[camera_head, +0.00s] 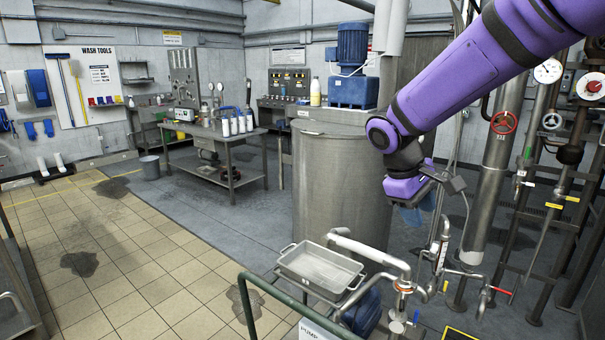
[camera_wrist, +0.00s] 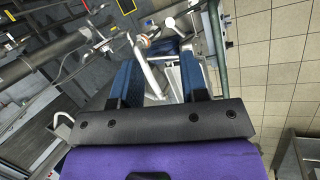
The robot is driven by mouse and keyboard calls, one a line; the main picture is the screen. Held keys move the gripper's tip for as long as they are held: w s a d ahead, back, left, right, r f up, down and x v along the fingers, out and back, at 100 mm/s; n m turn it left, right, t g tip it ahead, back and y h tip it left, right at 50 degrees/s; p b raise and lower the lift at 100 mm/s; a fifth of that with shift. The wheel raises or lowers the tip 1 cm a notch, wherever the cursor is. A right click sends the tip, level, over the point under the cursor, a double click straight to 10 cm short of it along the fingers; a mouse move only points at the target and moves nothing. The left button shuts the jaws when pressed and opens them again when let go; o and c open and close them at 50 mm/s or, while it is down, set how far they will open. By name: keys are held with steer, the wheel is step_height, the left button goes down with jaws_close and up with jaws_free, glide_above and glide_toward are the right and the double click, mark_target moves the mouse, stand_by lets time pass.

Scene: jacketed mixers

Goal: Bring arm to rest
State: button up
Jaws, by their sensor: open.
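My purple arm reaches in from the upper right in the head view. My gripper (camera_head: 412,212) hangs in front of the right side of the big steel mixer tank (camera_head: 340,190), above the pipework; its fingers are partly hidden there by the wrist. In the wrist view my gripper (camera_wrist: 160,82) shows two blue fingers spread apart, with nothing held between them. Pipes and part of a steel tray show beyond the fingers.
A steel tray (camera_head: 320,268) sits low in front of the tank. Pipes with valves (camera_head: 400,288) stand below my gripper, and vertical pipes with gauges (camera_head: 548,72) stand to the right. A green rail (camera_head: 250,290) is in front. The tiled floor (camera_head: 110,250) at left is clear.

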steer(key=s+d+r+m+t+y, duration=0.1)
steer(key=s+d+r+m, duration=0.1)
steer(key=s, duration=0.6)
steer(key=s+d+r+m+t+y, duration=0.2)
steer(key=s+d+r+m, duration=0.1)
steer(key=s, duration=0.5)
steer(key=s+d+r+m+t+y, duration=0.1)
steer(key=s+d+r+m, duration=0.1)
steer(key=s, duration=0.5)
steer(key=shift+s+d+r+t+y, duration=0.25)
steer(key=shift+s+r+t+y, duration=0.15)
steer(key=shift+r, duration=0.05)
stand_by(0.4)
